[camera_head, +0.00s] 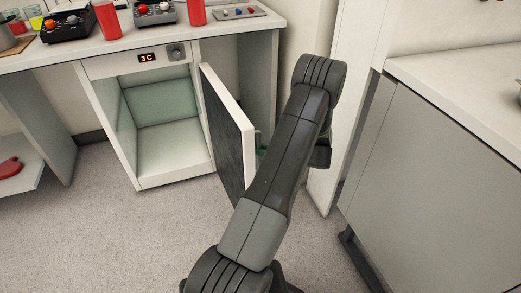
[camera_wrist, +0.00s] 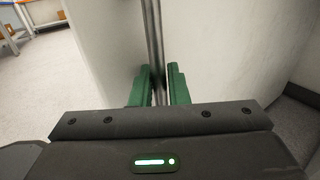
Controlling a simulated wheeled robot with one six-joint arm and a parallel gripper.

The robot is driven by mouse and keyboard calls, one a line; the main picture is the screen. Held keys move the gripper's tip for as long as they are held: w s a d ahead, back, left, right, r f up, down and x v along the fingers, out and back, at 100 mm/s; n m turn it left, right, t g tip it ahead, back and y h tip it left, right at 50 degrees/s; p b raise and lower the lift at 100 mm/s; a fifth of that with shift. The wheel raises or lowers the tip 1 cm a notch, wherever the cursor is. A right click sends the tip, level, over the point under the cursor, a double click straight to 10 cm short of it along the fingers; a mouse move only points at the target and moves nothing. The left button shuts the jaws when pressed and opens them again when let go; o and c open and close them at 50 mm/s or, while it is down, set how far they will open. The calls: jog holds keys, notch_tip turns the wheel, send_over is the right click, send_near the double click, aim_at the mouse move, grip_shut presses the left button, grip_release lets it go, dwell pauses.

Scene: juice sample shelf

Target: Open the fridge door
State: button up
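The fridge (camera_head: 106,112) is a white box under the counter, with a 3C display above its empty, pale interior. Its door (camera_head: 226,140) stands wide open, swung out to the right, with its dark face toward the opening. The metal bar handle (camera_wrist: 154,40) runs upright in the wrist view. My gripper (camera_wrist: 159,88) has its green fingers on either side of this bar, close against it. In the head view a bit of green finger (camera_head: 261,150) shows behind the door's right side; the rest is hidden by my arm and the door.
The counter (camera_head: 70,56) above holds red cups (camera_head: 107,20), a black device (camera_head: 68,27) and a tray (camera_head: 240,12). A grey cabinet (camera_head: 430,180) stands close on my right. The floor (camera_head: 120,235) before the fridge is clear.

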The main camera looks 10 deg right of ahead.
jog(key=o, duration=0.4)
jog(key=shift+w+a, duration=0.2)
jog(key=shift+w, duration=0.15)
jog(key=shift+s+d, duration=0.2)
jog(key=p+v, duration=0.1)
jog(key=v, duration=1.1)
jog(key=shift+a, duration=0.1)
jog(key=b+x, duration=0.1)
jog(key=x, duration=1.1)
jog(key=shift+s+a, duration=0.1)
jog(key=shift+a, duration=0.1)
